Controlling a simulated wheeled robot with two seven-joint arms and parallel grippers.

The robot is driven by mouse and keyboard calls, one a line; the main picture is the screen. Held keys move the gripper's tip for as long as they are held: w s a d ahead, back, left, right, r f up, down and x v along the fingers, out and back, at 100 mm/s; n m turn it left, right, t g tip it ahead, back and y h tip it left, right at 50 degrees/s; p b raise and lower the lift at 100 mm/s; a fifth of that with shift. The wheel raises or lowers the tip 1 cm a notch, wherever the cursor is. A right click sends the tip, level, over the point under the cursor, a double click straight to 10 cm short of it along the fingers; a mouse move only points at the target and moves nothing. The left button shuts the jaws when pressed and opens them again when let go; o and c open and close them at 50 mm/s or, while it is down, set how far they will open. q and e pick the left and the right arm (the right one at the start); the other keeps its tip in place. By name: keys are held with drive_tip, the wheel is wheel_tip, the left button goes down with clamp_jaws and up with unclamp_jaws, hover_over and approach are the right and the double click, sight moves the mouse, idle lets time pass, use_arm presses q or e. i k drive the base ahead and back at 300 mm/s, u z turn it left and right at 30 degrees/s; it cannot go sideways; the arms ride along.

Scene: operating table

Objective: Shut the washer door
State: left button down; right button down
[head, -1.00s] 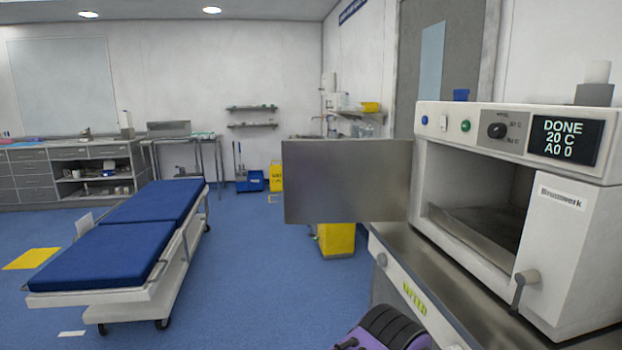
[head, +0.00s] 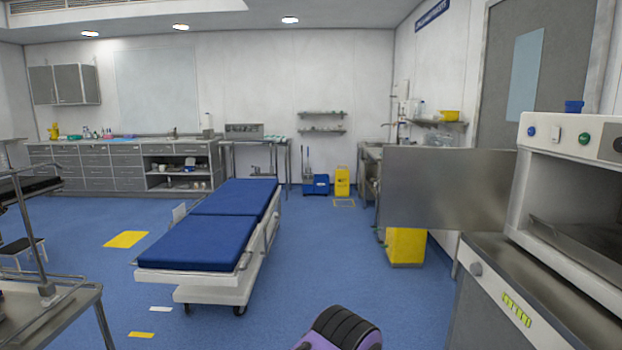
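The washer (head: 566,135) stands on a metal-topped counter at the right edge, and only its left part is in view. Its door (head: 447,188), a flat grey metal panel, stands wide open and sticks out to the left from the washer's left side. The dark chamber (head: 590,205) is uncovered. A black and purple part of my own arm (head: 343,330) shows at the bottom centre, well below and left of the door. Neither gripper's fingertips are visible.
A blue-topped stretcher (head: 212,228) stands left of centre. A yellow bin (head: 406,246) is below the door. A metal trolley (head: 45,310) is at the lower left. Blue floor (head: 300,275) is clear between the stretcher and the washer counter (head: 500,290).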

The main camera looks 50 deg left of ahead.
sight(445, 188)
drive_tip(key=u, duration=2.05)
drive_tip(key=i, duration=3.1)
drive_tip(key=z, duration=3.45)
drive_tip(key=k, duration=0.3)
drive_tip(key=u, duration=0.9)
